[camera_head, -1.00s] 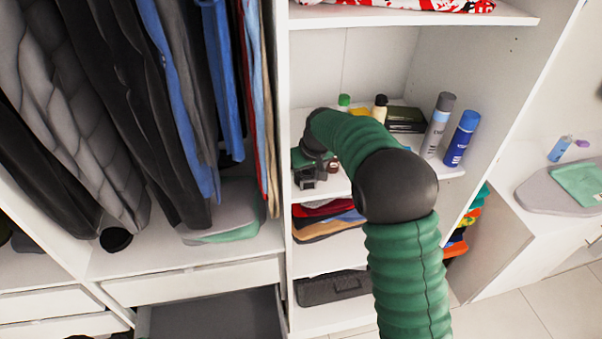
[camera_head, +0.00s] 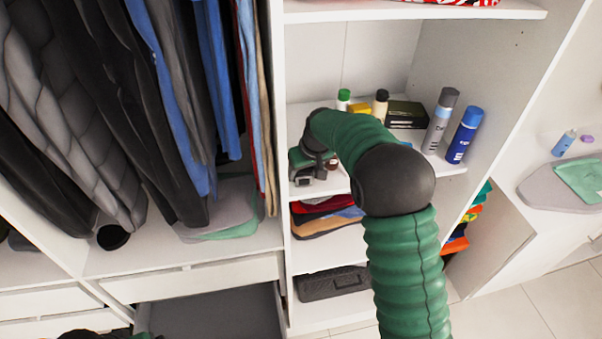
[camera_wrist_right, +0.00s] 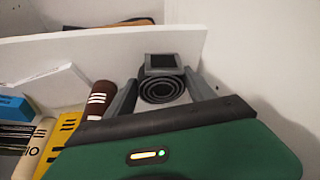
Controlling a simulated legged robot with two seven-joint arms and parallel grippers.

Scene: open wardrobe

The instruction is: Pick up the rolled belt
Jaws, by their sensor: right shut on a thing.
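The rolled belt (camera_wrist_right: 161,89) is a dark coil with a square metal buckle (camera_wrist_right: 162,64) on top, seen in the right wrist view. My right gripper (camera_wrist_right: 163,92) is shut on it, with one grey finger on each side of the coil. In the head view my right gripper (camera_head: 307,168) is at the left side of the middle shelf (camera_head: 341,182), by the upright panel. The belt is hard to make out there, and my arm covers part of the shelf. The jaws of my left gripper do not show.
Spray cans (camera_head: 463,135), small bottles (camera_head: 380,103) and a dark box (camera_head: 407,114) stand on the same shelf. Folded clothes (camera_head: 327,220) lie below. Hanging clothes (camera_head: 120,110) fill the left side, above an open drawer (camera_head: 215,315).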

